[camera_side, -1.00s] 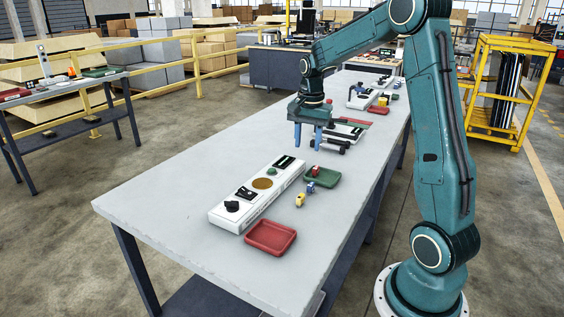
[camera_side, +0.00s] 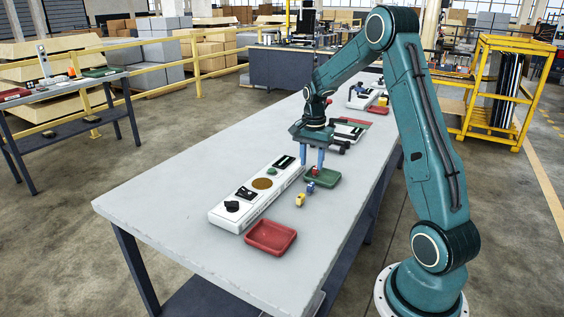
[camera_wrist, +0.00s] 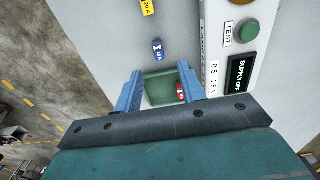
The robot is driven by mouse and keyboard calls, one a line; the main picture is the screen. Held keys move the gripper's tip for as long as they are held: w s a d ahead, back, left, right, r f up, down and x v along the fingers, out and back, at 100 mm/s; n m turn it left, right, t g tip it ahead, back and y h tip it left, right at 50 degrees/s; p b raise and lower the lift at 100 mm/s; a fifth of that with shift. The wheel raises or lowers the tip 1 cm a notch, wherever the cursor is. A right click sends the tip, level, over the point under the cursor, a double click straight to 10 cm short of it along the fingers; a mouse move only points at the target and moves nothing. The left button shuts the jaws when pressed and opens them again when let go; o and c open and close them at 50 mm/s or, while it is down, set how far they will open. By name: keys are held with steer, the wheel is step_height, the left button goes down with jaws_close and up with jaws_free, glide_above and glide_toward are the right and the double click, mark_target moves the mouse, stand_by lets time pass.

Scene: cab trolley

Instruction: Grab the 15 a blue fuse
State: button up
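The small blue fuse (camera_wrist: 157,47) lies in the wrist view just beyond the green tray's far edge, its label too small to read surely. In the side view the blue fuse (camera_side: 311,187) sits by the tray's near left edge. A yellow fuse (camera_wrist: 147,7) lies farther off, and it also shows in the side view (camera_side: 300,200). A red fuse (camera_wrist: 181,92) is in the green tray (camera_wrist: 158,90). My gripper (camera_side: 313,165) points down over the tray in the side view. Its two blue fingers (camera_wrist: 160,83) are apart, with no fuse gripped between them.
A white test panel (camera_side: 225,213) with a green button and black switches stands left of the fuses. A red tray (camera_side: 271,238) lies at the near end. More panels and parts lie farther along the table (camera_side: 165,200). The table's left side is bare.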

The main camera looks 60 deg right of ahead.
mark_target(311, 184)
steer(key=shift+f, duration=2)
steer(key=shift+s+f, duration=0.1)
steer(key=shift+f, duration=2.5)
jaws_close()
